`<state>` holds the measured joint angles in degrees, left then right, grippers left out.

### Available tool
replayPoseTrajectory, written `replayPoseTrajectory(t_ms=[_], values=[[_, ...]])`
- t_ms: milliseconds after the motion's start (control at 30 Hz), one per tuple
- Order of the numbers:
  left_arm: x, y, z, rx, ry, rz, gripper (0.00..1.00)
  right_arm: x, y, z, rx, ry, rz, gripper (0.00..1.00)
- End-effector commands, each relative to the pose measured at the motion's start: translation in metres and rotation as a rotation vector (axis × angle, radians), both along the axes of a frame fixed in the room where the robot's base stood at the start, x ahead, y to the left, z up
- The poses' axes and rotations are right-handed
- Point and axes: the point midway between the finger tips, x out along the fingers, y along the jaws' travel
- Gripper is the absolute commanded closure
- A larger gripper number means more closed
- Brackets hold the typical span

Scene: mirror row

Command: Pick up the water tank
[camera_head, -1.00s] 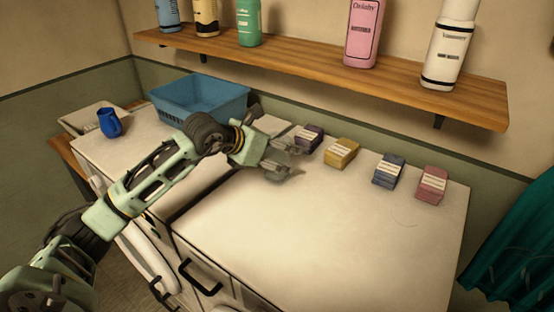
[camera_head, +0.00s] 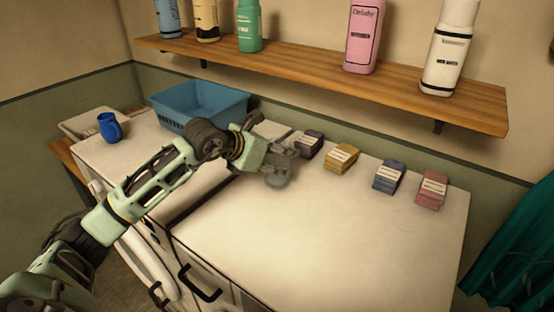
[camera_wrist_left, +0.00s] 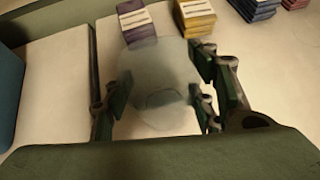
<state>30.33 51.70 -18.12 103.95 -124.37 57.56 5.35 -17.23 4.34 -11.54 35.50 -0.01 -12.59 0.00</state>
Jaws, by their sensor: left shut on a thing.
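The water tank (camera_wrist_left: 157,88) is a translucent, greyish, rounded object that stands between the fingers in the left wrist view. In the head view only a faint part of the tank (camera_head: 277,182) shows at the fingertips, over the white worktop. My left gripper (camera_head: 282,166) reaches in from the left and is shut on the tank. In the wrist view its dark green finger pads (camera_wrist_left: 204,85) flank the tank. I cannot tell whether the tank touches the worktop. My right gripper is out of view.
Purple (camera_head: 309,144), yellow (camera_head: 341,158), blue (camera_head: 389,177) and pink (camera_head: 432,190) stacks line the back of the worktop (camera_head: 330,240). A blue basket (camera_head: 200,103) and a blue mug (camera_head: 109,127) stand at left. A wooden shelf (camera_head: 330,75) with bottles hangs above. The front worktop is clear.

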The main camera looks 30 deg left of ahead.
Motion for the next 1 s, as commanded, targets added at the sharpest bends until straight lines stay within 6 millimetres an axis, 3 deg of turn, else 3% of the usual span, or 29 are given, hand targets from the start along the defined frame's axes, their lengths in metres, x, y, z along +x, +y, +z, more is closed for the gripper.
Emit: replayPoseTrajectory(t_ms=[267, 567, 1000], values=[[0.001, 0.000, 0.011, 0.000, -0.004, 0.000, 0.78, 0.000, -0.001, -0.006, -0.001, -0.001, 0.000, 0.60], [0.001, 0.000, 0.040, 0.000, -0.006, 0.000, 0.78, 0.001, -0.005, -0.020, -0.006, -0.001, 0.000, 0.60], [-0.032, -0.041, 0.072, -0.001, -0.007, -0.003, 0.78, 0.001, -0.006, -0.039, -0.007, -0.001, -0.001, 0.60]])
